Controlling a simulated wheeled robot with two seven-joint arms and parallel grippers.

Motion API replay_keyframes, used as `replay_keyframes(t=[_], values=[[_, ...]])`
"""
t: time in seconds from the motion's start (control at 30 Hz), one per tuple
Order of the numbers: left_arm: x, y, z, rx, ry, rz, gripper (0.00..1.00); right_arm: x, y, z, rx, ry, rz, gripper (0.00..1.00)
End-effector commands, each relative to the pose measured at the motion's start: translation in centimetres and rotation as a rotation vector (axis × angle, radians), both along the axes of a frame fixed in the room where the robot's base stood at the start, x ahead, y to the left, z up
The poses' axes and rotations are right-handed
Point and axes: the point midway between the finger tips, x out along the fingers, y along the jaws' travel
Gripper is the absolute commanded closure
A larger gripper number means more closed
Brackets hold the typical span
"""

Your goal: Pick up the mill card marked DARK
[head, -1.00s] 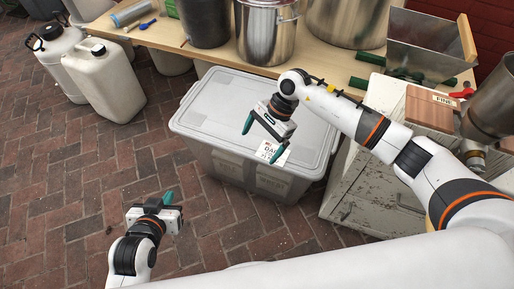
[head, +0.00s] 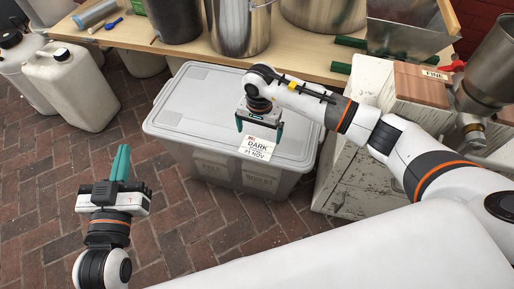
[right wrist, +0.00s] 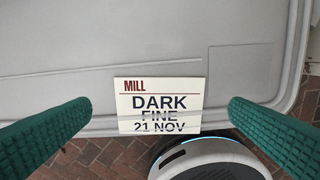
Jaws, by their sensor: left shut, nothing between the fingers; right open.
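The mill card marked DARK (head: 258,146) is white with red and dark print. It lies on the grey lid of the tote (head: 190,103) at its front edge. In the right wrist view the card (right wrist: 159,106) reads MILL, DARK, FINE, 21 NOV, and its lower part reaches past the lid's edge. My right gripper (head: 258,127) is open above the lid by the card; its green fingers (right wrist: 160,125) show on either side of the card, apart from it. My left gripper (head: 121,150) is shut and empty, over the brick floor at the left.
A wooden table (head: 230,62) with steel pots (head: 240,25) stands behind the tote. A white worn cabinet (head: 352,175) with a block marked FINE (head: 420,84) stands at the right. White jugs (head: 72,88) stand at the far left. The brick floor in front is clear.

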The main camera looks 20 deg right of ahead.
Motion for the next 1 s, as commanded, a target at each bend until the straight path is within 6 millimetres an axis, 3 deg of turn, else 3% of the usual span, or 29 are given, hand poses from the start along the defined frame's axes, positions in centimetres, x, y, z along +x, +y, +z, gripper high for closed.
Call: replay_keyframes(t=[0.03, 0.2, 0.33, 1.0], values=[[0.0, -0.2, 0.5, -0.014, -0.053, -0.003, 1.0, -0.1, 0.1, -1.1, 0.002, 0.005, -0.001, 0.0], [-0.3, -0.5, 3.1, -0.058, -0.218, -0.013, 1.0, -0.1, 0.1, -3.1, 0.001, 0.004, -0.001, 0.0], [-0.6, -0.5, 4.3, -0.077, -0.288, -0.017, 1.0, 0.0, 0.1, -3.8, 0.001, 0.002, -0.002, 0.0], [-0.9, -0.6, 4.9, -0.087, -0.327, -0.019, 1.0, 0.0, 0.0, -4.0, 0.001, 0.001, -0.001, 0.0]])
